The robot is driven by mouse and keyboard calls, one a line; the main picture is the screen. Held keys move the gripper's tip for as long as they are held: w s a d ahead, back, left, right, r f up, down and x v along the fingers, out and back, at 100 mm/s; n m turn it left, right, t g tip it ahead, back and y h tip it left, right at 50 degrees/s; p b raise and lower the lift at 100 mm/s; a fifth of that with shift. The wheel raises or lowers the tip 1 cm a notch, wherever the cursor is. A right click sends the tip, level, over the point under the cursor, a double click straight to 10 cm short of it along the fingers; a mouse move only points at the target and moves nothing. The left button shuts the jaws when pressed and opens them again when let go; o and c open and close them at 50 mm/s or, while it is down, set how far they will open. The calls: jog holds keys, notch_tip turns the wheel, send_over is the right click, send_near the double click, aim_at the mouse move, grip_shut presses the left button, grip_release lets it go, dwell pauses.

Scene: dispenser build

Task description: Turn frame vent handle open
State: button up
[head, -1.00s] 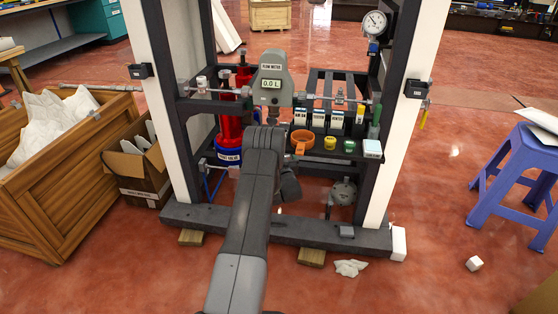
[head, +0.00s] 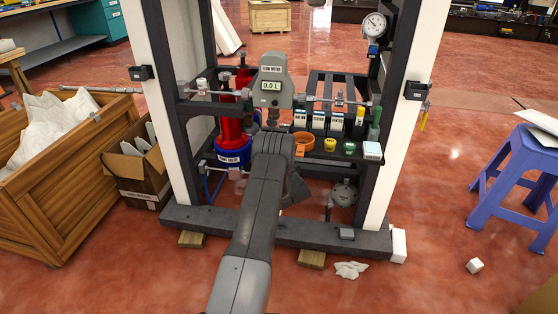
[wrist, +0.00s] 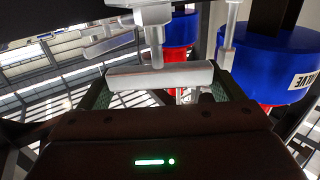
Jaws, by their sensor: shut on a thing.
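The vent handle (wrist: 160,77) is a silver bar lying crosswise below a vertical silver stem in the wrist view. My gripper (wrist: 163,93) has one green-lined finger at each end of the bar and is shut on it. In the head view my arm hides the gripper and the handle. The dark steel frame (head: 330,236) stands upright with white posts. A blue cap labelled as a valve (wrist: 262,62) is to the right of the handle in the wrist view.
The flow meter (head: 272,78) reads 0.0 L above my arm. Red-and-blue cylinders (head: 231,135) stand left of it. A shelf holds an orange ring (head: 303,141) and small coloured caps. A crate (head: 72,190) stands left, a blue stool (head: 512,175) right.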

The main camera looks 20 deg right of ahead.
jog(key=n+y, duration=0.2)
jog(key=y, duration=0.1)
jog(key=n+g+y, duration=0.1)
jog(key=n+y, duration=0.1)
jog(key=y, duration=0.2)
jog(key=shift+d+f+n+g, duration=0.1)
jog(key=shift+n+g, duration=0.2)
jog(key=shift+n, duration=0.1)
jog(key=shift+n+g+y, duration=0.7)
jog(key=shift+n+y, duration=0.3)
jog(key=shift+y, duration=0.5)
jog(key=shift+n+g+y, duration=1.1)
jog(key=shift+y, duration=0.3)
jog(key=o, duration=0.8)
jog(key=shift+s, duration=0.1)
jog(key=v, duration=0.7)
jog(key=shift+s+d, duration=0.1)
jog(key=shift+s, duration=0.05)
